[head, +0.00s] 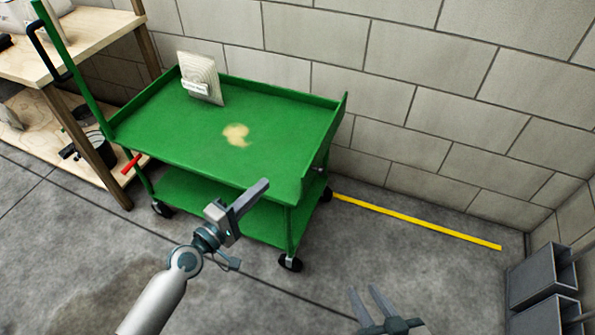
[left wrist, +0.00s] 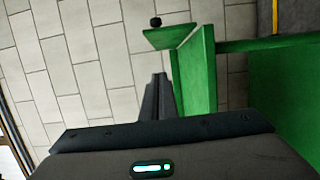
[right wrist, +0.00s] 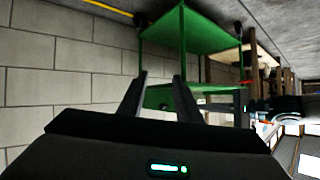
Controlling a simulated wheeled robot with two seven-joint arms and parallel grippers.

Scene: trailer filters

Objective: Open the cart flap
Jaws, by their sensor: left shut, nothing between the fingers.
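The green cart (head: 270,112) stands against the block wall, with a flat top tray and a lower shelf. An upright green panel (head: 326,150) at its right end looks like the flap; it stands raised, and I cannot tell how it is fastened. My left gripper (head: 265,184) is shut and empty, in front of the cart's near edge, left of that panel in the head view. In the left wrist view its fingers (left wrist: 158,80) appear beside a green panel (left wrist: 208,70). My right gripper (head: 368,290) is open and empty, low over the floor right of the cart.
A pleated filter (head: 203,78) leans at the tray's back. A wooden shelf (head: 95,45) stands left, near the cart's handle. A yellow floor line (head: 420,222) runs right of the cart. Grey bins (head: 535,275) stand at far right. Floor between is clear.

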